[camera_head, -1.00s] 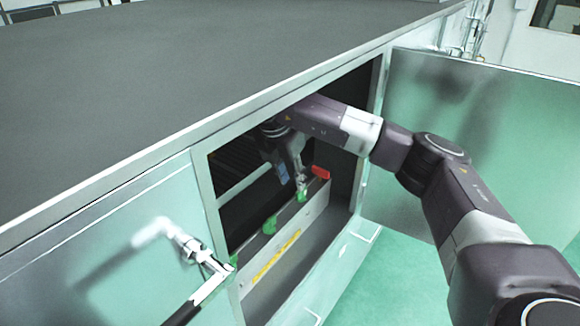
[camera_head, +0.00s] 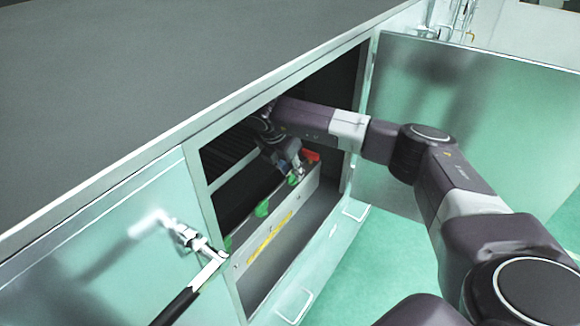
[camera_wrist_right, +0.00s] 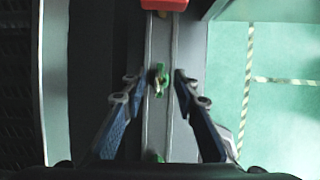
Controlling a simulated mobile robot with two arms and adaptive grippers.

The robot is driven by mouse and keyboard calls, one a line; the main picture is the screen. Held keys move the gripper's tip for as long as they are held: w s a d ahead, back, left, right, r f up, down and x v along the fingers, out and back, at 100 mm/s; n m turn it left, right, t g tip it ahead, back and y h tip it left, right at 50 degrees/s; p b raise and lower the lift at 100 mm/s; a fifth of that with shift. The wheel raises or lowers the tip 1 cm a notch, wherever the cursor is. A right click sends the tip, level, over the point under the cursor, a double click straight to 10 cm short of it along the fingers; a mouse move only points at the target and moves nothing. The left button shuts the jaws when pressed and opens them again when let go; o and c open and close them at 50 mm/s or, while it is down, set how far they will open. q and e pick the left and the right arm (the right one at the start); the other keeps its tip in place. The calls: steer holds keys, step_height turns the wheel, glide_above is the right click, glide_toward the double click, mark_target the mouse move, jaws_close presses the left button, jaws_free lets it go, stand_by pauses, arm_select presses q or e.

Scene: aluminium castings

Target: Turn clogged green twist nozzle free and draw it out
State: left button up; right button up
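Several green twist nozzles sit in a row along the top of a pale rail inside the open cabinet. The farthest visible one (camera_head: 293,180) is just below my right gripper (camera_head: 297,172); others are nearer, a middle one (camera_head: 262,208) and one by the door edge (camera_head: 228,243). In the right wrist view, my right gripper (camera_wrist_right: 158,92) is open, its fingers on either side of the rail. A green nozzle (camera_wrist_right: 159,78) shows between and slightly beyond the fingertips, with no visible contact. Another green piece (camera_wrist_right: 151,156) is partly hidden near the gripper base. My left gripper is out of view.
A red block (camera_head: 312,156) stands on the rail beyond the gripper; it also shows in the wrist view (camera_wrist_right: 165,4). The cabinet frame (camera_head: 195,190) surrounds my right arm. Green floor is clear.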

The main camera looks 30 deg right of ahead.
jaws_close()
steer(key=shift+f+n+t+b, duration=0.15)
steer(key=shift+n+t+b, duration=0.25)
steer(key=shift+n, duration=0.5)
steer(key=n+y+b, duration=0.1)
steer(key=n+b, duration=0.1)
steer(key=n, duration=0.1)
steer(key=shift+s+d+t, duration=0.1)
steer(key=shift+d+t, duration=0.05)
steer(key=shift+t, duration=0.25)
steer(key=shift+n, duration=0.7)
steer(key=shift+t, duration=0.3)
steer(key=shift+b, duration=0.35)
